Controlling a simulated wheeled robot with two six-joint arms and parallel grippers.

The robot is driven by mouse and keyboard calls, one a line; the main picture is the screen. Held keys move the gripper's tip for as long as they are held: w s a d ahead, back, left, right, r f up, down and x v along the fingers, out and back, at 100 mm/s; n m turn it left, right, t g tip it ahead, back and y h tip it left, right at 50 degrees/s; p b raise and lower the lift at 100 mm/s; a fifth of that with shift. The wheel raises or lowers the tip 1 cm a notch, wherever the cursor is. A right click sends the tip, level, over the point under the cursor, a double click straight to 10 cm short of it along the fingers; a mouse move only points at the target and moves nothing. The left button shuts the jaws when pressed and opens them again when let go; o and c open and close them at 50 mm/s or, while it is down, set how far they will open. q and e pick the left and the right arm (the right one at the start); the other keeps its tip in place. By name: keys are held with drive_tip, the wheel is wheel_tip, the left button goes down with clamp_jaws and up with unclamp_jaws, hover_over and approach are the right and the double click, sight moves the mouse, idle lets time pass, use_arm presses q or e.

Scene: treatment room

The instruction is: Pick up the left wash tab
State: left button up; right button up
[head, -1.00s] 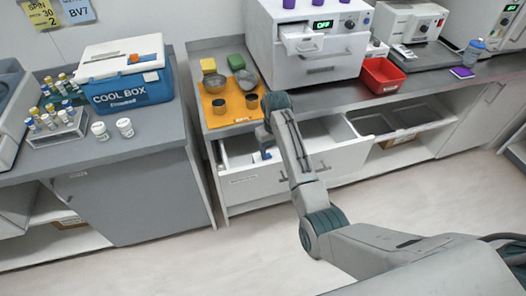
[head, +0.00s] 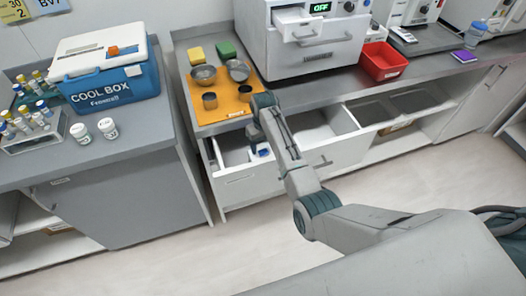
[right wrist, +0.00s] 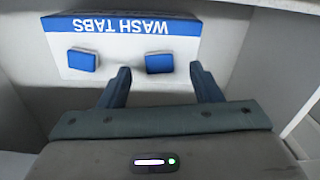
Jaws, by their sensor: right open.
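Two blue wash tabs lie on a white box (right wrist: 120,52) with a blue band reading WASH TABS, upside down in the right wrist view. One tab (right wrist: 82,60) is at the picture's left, the other (right wrist: 159,63) nearer the middle. My right gripper (right wrist: 162,84) is open and empty. Its fingers point at the box, with the second tab between their lines and the first beyond the left finger. In the head view my right arm reaches down into the open drawer (head: 240,182), hiding much of the box. My left gripper is out of view.
A white machine (head: 318,50) and red bin (head: 384,61) stand to the right. A cool box (head: 105,75) stands on the left counter.

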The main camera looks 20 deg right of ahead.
sight(264, 152)
wheel_tip(264, 152, down, 2)
drive_tip(key=shift+d+f, duration=0.1)
drive_tip(key=shift+f, duration=0.55)
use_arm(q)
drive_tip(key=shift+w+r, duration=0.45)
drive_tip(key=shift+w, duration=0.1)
use_arm(e)
drive_tip(key=c, duration=1)
drive_tip(key=shift+c, duration=0.2)
